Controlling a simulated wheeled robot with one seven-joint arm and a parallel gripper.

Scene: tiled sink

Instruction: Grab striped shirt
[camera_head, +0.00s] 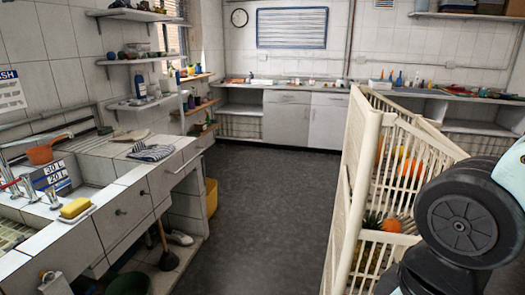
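A folded, dark-and-white striped cloth that looks like the striped shirt (152,152) lies on the white tiled counter (128,178) at the left. It is near the counter's front edge, beyond the sink area. Nothing touches it from my arm. Part of my dark and white arm shows at the lower right edge, far from the cloth. My gripper is not in view.
A yellow sponge (75,208) and an orange pot (45,152) are nearer on the left counter. A yellow bin (211,197) stands under it. A white slatted crib (352,170) with fruit inside blocks the right. Dark floor (262,200) between is clear.

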